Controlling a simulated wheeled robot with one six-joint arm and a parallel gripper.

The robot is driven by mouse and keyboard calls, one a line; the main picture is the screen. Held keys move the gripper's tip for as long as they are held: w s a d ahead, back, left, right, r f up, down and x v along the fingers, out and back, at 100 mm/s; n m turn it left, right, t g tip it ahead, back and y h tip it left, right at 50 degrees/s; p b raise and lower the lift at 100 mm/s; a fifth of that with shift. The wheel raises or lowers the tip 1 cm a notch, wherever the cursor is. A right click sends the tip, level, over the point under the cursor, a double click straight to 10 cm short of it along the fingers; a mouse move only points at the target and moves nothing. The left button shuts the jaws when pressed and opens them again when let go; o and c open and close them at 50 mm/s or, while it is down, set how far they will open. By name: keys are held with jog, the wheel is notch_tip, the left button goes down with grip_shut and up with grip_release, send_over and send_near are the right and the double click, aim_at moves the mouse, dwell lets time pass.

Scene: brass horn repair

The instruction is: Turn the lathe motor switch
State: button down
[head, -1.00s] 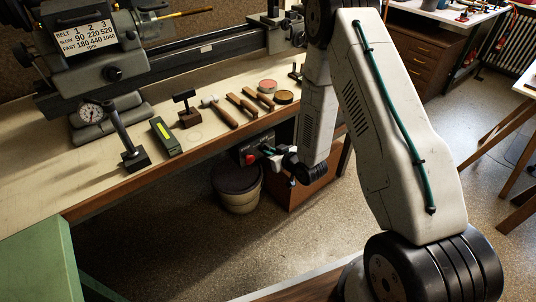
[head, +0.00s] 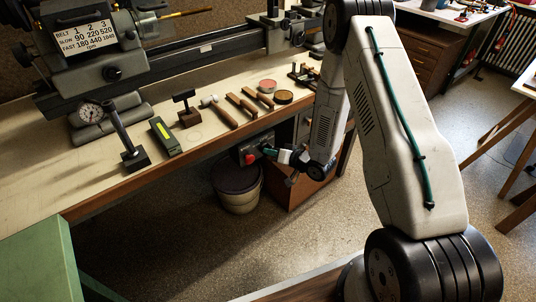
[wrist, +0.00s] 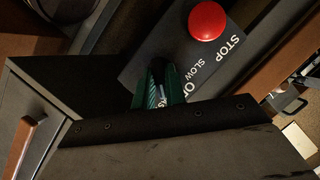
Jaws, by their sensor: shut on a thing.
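The lathe's dark switch panel (head: 243,149) is on the front of the bench, below the top. In the wrist view the panel (wrist: 140,70) shows a red stop button (wrist: 207,20) and white lettering reading STOP and SLOW, with another word partly covered. My gripper (wrist: 159,92), with green fingers, is at the panel beside the lettering. It is shut on the dark switch knob (wrist: 159,70), which shows only in part between the fingers. In the head view my gripper (head: 270,152) reaches the panel from the right. The knob's exact setting is hidden.
A round bin (head: 238,195) stands on the floor under the panel. A green cabinet (head: 40,262) is at front left. The floor in front is clear.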

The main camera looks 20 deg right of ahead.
jog(key=shift+s+a+f, duration=0.1)
jog(key=shift+s+a, duration=0.05)
dwell(0.3)
jog(key=c, duration=1.4)
grip_release()
jog(key=shift+c, duration=0.2)
jog(key=v, duration=0.8)
